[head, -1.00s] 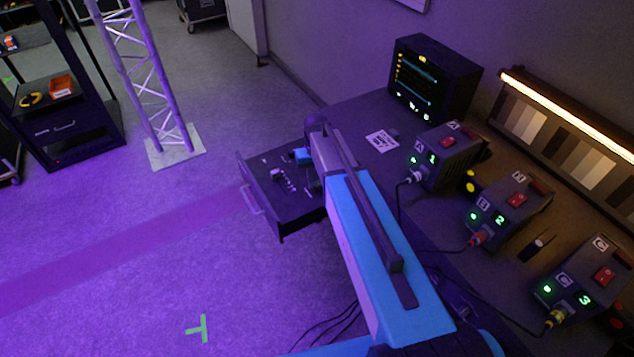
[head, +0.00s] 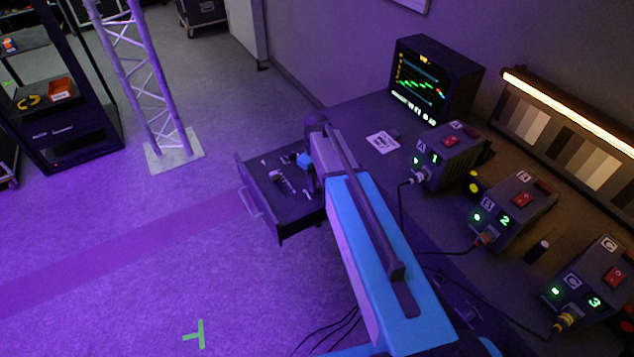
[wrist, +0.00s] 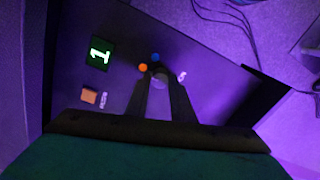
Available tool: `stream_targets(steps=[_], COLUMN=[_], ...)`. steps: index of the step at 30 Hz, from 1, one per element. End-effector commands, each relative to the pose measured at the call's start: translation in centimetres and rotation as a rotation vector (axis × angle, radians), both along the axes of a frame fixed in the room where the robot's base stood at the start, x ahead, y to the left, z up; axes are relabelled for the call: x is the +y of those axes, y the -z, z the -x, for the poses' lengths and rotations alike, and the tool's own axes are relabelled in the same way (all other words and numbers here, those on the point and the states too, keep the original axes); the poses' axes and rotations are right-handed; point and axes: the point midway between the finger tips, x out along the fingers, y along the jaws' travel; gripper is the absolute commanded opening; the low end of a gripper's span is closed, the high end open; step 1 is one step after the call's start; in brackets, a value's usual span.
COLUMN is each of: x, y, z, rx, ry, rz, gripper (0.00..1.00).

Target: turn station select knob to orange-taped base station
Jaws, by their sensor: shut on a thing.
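In the wrist view my gripper (wrist: 159,72) is shut on the small round knob (wrist: 160,80), which is mostly hidden between the fingers. Beside it on the dark panel are an orange dot (wrist: 143,68), a blue dot (wrist: 155,57) and a white mark (wrist: 182,76). A green display (wrist: 98,54) on the panel reads 1. In the head view my arm hides the gripper and knob. Three base stations stand on the desk: station 1 (head: 447,153), station 2 (head: 512,208) with an orange-red cable plug (head: 487,238), and station 3 (head: 590,281) with a yellow plug.
A monitor (head: 435,80) with coloured traces stands at the back of the desk. An open drawer (head: 278,205) with small items juts out left of my arm. Black cables run from the stations along the desk. A white truss (head: 140,85) stands on the open floor.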

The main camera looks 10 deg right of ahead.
Motion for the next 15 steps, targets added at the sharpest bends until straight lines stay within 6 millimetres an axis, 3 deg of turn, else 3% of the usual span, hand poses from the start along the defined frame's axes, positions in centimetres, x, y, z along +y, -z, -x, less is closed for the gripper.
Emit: stream_targets(steps=[10,11,13,15], x=[0.01,0.01,0.02,0.01], y=[-0.03,-0.03,-0.03,-0.02], z=[0.0,0.0,-0.01,0.0], rx=[0.0,0.0,0.0,0.0], ry=[-0.002,-0.002,-0.002,-0.002], rz=[0.0,0.0,0.0,0.0], gripper=[0.0,0.27,0.39,0.41])
